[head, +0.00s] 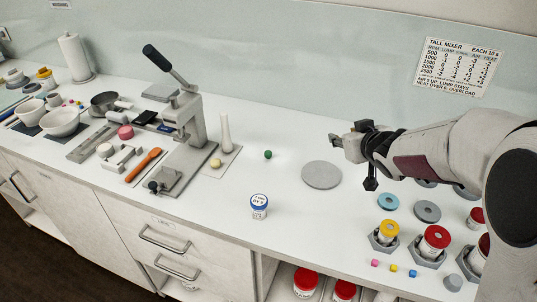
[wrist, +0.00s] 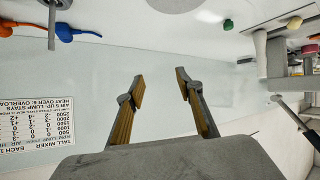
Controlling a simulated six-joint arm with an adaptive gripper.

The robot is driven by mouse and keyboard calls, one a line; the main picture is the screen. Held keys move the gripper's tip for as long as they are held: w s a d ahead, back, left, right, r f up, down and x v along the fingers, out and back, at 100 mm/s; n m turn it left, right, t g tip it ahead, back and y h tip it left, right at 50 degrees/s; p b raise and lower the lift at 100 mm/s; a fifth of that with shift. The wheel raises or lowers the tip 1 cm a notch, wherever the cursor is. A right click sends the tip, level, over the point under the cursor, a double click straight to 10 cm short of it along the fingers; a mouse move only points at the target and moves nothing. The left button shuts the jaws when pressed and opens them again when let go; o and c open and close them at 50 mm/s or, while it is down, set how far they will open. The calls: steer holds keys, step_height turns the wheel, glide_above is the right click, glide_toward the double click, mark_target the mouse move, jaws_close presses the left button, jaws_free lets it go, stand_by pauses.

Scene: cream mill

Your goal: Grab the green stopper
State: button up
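The green stopper (head: 268,154) is a small round green piece on the white counter, between the grey press and the flat grey disc. It also shows near the top right of the wrist view (wrist: 228,24). My gripper (head: 335,141) is above the counter, to the right of the stopper and apart from it, near the back of the grey disc. In the wrist view my gripper (wrist: 160,84) has its two fingers spread, with nothing between them.
A grey lever press (head: 190,130) and a pale pestle-like post (head: 225,133) stand left of the stopper. A blue-lidded jar (head: 259,206) stands in front. The grey disc (head: 321,175) lies to the right. Lidded jars in holders, including a red one (head: 436,238), stand at right. Counter around the stopper is clear.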

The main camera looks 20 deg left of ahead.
steer(key=a+f+n+g+y, duration=0.25)
steer(key=a+f, duration=0.35)
steer(key=a, duration=0.3)
steer(key=n+y, duration=0.1)
steer(key=y, duration=0.2)
glide_toward(269, 153)
steer(key=shift+w+a+g+h, duration=0.25)
steer(key=shift+w+a+g, duration=0.15)
steer(key=shift+w+g, duration=0.1)
steer(key=shift+w+a, duration=0.1)
steer(key=shift+x, duration=1.25)
steer(key=shift+x, duration=2.55)
steer(key=c, duration=0.8)
